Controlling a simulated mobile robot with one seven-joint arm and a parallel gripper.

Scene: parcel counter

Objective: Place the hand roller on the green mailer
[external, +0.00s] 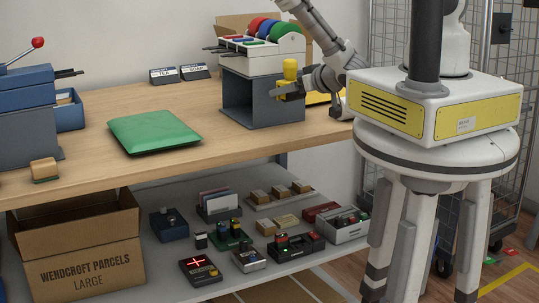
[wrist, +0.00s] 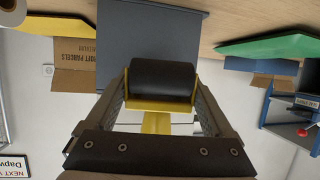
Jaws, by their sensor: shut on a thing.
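The hand roller (wrist: 162,80) has a black cylinder in a yellow frame. My gripper (external: 284,88) is shut on it. In the external view the roller's yellow part (external: 290,69) stands upright above the fingers, in front of the grey stand. In the wrist view the roller sits between the two fingers; its lower end is partly hidden by the gripper body. The green mailer (external: 153,132) lies flat on the wooden counter, left of my gripper and apart from it. Its edge also shows at the right of the wrist view (wrist: 270,47). Nothing lies on the mailer.
The grey stand (external: 251,102) with coloured tape rolls is close behind my gripper. A yellow mailer (external: 318,98) lies right of it. Blue equipment (external: 28,105) and a wooden-handled stamp (external: 44,169) are at the left. The counter (external: 205,152) around the green mailer is clear.

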